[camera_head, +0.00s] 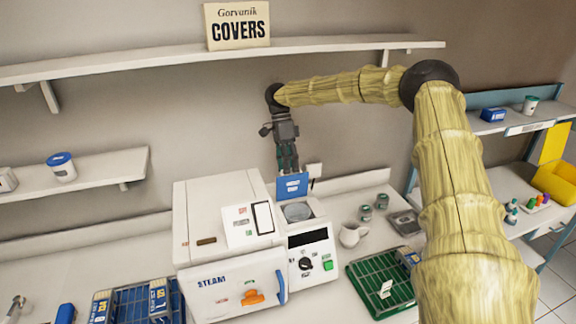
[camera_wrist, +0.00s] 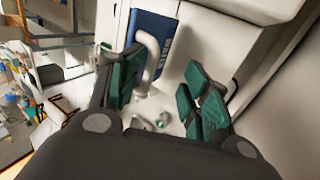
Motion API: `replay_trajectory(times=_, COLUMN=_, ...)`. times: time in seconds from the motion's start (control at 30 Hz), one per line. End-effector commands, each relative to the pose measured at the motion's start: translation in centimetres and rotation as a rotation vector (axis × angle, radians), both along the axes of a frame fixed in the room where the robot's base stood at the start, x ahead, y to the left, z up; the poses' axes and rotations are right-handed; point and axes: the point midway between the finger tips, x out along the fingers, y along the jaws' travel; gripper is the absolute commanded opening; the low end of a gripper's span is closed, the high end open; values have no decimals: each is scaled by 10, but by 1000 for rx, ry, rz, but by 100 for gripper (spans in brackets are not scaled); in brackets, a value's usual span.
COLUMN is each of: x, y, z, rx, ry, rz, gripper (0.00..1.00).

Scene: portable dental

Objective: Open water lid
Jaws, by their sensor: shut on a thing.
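The blue water lid (camera_head: 292,186) stands raised, nearly upright, at the top of the white steam unit's right part. The round grey water opening (camera_head: 298,211) shows uncovered in front of it. My gripper (camera_head: 287,166) points down just above and behind the lid and is shut on it. In the wrist view the lid's blue face (camera_wrist: 150,28) and its pale looped handle (camera_wrist: 151,58) show by the green-padded fingers of my gripper (camera_wrist: 163,72). The exact contact is hard to see, as the fingers partly cover the lid.
The steam unit (camera_head: 222,215) has a front door with a blue handle. A white jug (camera_head: 352,235), small tins and a green rack (camera_head: 365,290) stand to its right. A wall shelf (camera_head: 180,58) with a COVERS sign runs above my arm.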

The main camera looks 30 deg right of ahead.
Motion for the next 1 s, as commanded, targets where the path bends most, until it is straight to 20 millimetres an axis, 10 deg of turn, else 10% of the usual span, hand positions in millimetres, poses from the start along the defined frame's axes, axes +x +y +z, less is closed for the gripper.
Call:
replay_trajectory(times=0.6, x=26, y=-8, z=63, rx=-2, ry=-5, rz=-2, gripper=32)
replay_trajectory(times=1.0, x=30, y=-9, z=69, rx=0, ry=-3, rz=0, gripper=32)
